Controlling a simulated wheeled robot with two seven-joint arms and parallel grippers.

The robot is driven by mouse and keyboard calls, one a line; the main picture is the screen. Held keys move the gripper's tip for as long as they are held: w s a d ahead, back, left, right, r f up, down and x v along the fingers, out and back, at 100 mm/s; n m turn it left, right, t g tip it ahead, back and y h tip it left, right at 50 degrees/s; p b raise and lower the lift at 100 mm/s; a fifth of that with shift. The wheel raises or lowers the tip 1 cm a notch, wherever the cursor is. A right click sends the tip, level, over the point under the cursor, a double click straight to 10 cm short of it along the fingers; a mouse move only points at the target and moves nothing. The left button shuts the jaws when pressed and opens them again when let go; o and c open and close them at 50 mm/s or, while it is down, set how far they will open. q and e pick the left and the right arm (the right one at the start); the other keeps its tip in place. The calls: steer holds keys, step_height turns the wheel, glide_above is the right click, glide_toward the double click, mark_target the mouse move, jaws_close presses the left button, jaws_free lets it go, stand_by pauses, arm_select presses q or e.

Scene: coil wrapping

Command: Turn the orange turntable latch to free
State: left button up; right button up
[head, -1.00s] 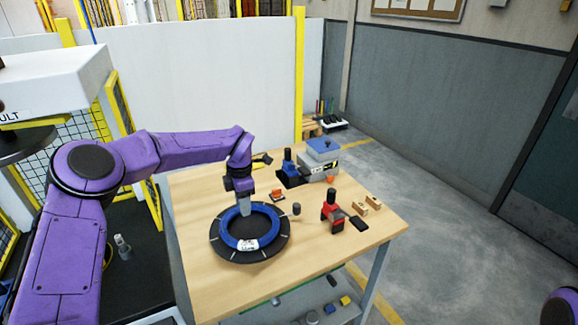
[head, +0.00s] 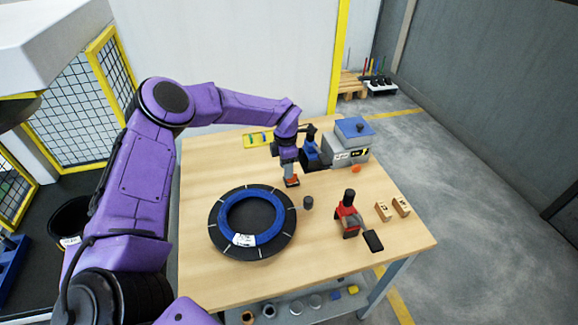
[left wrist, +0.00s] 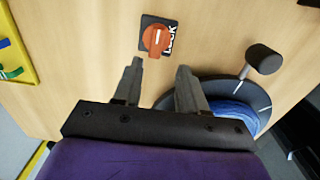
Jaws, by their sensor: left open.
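The orange latch (head: 292,183) sits on the table behind the turntable (head: 221,244), partly covered by my left gripper (head: 290,176). In the left wrist view the latch (left wrist: 155,40) is a round orange knob with a raised bar on a dark plate, beside lettering that seems to read "LOCK". The bar points roughly along the gripper's reach. My left gripper (left wrist: 159,77) is open and empty, its fingertips just short of the latch and to either side of it. The blue coil (head: 268,233) lies on the black turntable. My right gripper is not in view.
A dark knob (head: 308,202) stands right of the turntable. A red tool (head: 348,216), two wooden blocks (head: 383,211), and a grey box with a blue top (head: 353,127) are on the right. A yellow tray (head: 257,139) lies at the back.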

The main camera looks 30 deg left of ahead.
arm_select(q)
steer(key=f, duration=0.1)
steer(key=w+f, duration=0.1)
steer(key=f, duration=0.1)
steer(key=shift+w+d+f, duration=0.15)
steer(key=shift+w+f, duration=0.1)
steer(key=shift+w, duration=0.15)
steer(key=shift+w+f, duration=0.25)
steer(key=shift+w, duration=0.05)
steer(key=shift+s+r, duration=0.25)
steer(key=shift+s, duration=0.05)
steer(key=c, duration=0.4)
steer(key=shift+s+r, duration=0.15)
steer(key=shift+s, duration=0.05)
jaws_close()
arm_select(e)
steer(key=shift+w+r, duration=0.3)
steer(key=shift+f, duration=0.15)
